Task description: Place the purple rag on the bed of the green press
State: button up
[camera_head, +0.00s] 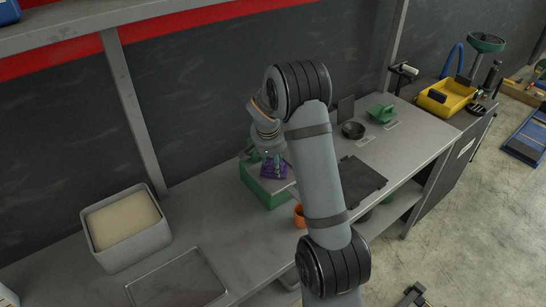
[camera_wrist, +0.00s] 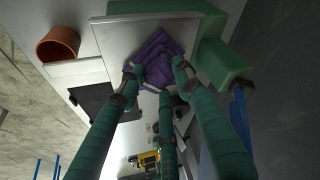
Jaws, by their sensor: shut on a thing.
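The purple rag (camera_head: 273,169) is bunched up at the green press (camera_head: 262,194) on the bench. In the wrist view the rag (camera_wrist: 153,56) lies over the pale flat bed (camera_wrist: 116,40) of the press, with green parts of the press (camera_wrist: 218,62) beside it. My gripper (camera_wrist: 157,76) is shut on the rag, its green fingers closed around the folds. In the head view my gripper (camera_head: 271,158) is just above the press, partly hidden by my arm. I cannot tell how firmly the rag rests on the bed.
An orange pot (camera_head: 299,216) stands close to the press; it also shows in the wrist view (camera_wrist: 58,44). A grey bin (camera_head: 137,253) stands at the left, a flat tray (camera_head: 178,281) in front. A black mat (camera_head: 356,181) and black bowl (camera_head: 353,130) are to the right.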

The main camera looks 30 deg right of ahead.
jog(key=shift+f, duration=0.1)
jog(key=o, duration=0.7)
jog(key=shift+f, duration=0.1)
jog(key=shift+c, duration=0.2)
jog(key=o, duration=0.5)
jog(key=shift+a+r, duration=0.1)
jog(key=shift+r, duration=0.5)
jog(key=b+v, duration=0.1)
jog(key=v, duration=1)
jog(key=shift+s+a, duration=0.1)
jog(key=shift+s, duration=0.05)
